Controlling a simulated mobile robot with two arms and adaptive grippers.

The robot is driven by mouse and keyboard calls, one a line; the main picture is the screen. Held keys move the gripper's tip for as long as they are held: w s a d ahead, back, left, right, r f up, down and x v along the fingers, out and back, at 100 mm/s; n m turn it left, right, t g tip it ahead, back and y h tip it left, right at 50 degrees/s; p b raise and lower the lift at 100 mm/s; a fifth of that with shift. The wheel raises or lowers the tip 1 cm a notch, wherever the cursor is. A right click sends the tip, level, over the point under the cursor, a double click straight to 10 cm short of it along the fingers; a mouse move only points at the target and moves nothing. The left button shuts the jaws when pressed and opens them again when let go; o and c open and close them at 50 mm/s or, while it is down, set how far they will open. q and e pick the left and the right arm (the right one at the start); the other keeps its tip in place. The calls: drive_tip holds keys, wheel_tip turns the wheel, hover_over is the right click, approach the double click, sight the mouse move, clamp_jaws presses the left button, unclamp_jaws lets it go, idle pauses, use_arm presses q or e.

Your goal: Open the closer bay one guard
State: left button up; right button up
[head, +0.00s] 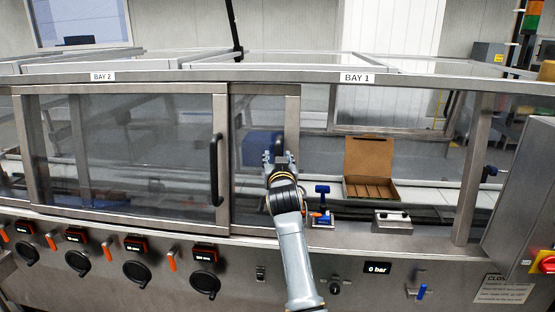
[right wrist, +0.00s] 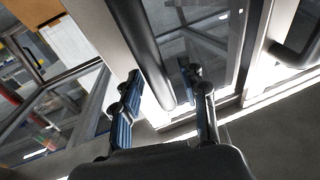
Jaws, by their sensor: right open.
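The closer bay one guard (head: 292,112) is a clear panel in a metal frame. It stands slid to the left, mostly behind the bay two guard (head: 130,93), so the front of bay one is open. My right gripper (head: 279,156) is at the guard's dark upright handle (head: 278,141), which it partly hides. In the right wrist view the handle (right wrist: 143,45) runs between the two open fingers of my right gripper (right wrist: 160,78); I cannot tell whether they touch it. My left gripper is not in view.
An open cardboard box (head: 370,189) stands inside bay one. A blue-handled fixture (head: 322,206) and a small metal block (head: 393,222) sit along the front ledge. The bay two handle (head: 216,171) sticks out left of my right gripper. A post (head: 473,165) bounds bay one on the right.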

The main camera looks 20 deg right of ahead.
drive_tip(key=v, duration=0.7)
drive_tip(key=shift+s+a, duration=0.15)
drive_tip(key=shift+s, duration=0.05)
